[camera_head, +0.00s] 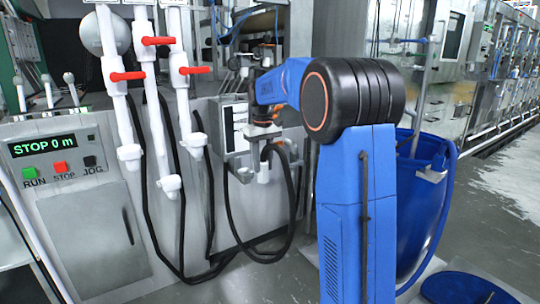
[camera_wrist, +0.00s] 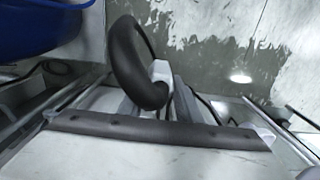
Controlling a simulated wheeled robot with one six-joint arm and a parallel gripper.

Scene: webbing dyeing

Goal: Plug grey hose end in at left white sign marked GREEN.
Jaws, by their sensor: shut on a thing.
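My gripper (camera_head: 265,148) is shut on the grey hose end (camera_wrist: 160,72). In the head view it is in front of the machine, right of the white pipes. The black hose (camera_head: 291,205) bends over at the gripper and hangs in a loop below it. In the wrist view the hose (camera_wrist: 125,58) curves down into the pale hose end. I cannot make out a sign marked GREEN.
White pipes with red valve handles (camera_head: 126,76) stand at the left, with black hoses hanging below them. A blue bin (camera_head: 425,205) stands behind my arm at the right. Grey floor (camera_head: 500,225) lies open at the far right.

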